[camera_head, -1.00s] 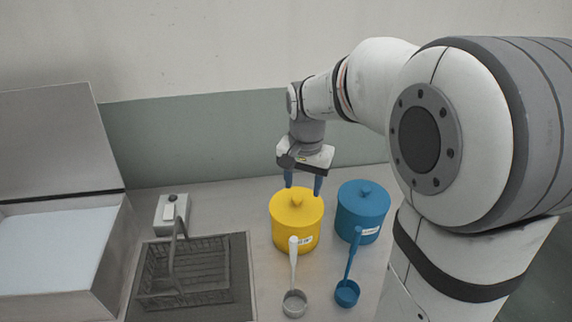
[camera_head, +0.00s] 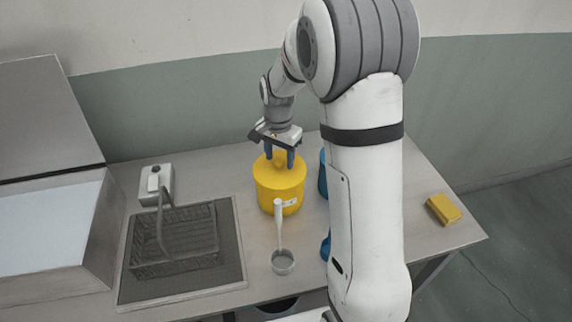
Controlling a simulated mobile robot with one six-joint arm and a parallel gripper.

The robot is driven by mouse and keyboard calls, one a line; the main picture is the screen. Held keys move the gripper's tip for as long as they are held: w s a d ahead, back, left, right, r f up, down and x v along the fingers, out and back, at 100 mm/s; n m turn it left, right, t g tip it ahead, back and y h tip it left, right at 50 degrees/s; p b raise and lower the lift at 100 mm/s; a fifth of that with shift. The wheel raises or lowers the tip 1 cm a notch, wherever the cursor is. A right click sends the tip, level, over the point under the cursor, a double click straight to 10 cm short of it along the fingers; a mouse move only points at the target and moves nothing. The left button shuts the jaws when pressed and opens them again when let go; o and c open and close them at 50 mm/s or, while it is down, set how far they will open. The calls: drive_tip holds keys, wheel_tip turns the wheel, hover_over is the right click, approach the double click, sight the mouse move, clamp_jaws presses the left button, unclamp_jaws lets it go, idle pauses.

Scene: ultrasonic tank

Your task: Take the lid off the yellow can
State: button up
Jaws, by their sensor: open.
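The yellow can (camera_head: 278,193) stands upright on the metal counter with its yellow lid (camera_head: 268,172) on top. A grey-handled ladle (camera_head: 279,225) is at its front side, its cup low in front of the can. My gripper (camera_head: 280,158) points down at the top of the lid, its blue fingers apart on either side of the lid's knob.
A blue can (camera_head: 322,176) right of the yellow can is mostly hidden behind my arm. A wire basket (camera_head: 180,245) sits on a dark mat at the left, near a small grey box (camera_head: 157,183) and an open tank (camera_head: 50,235). A yellow block (camera_head: 443,209) lies at the right edge.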

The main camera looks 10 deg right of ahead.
drive_tip(key=shift+f, duration=0.2)
drive_tip(key=c, duration=1.1)
drive_tip(key=shift+o, duration=0.2)
drive_tip(key=shift+r, duration=0.1)
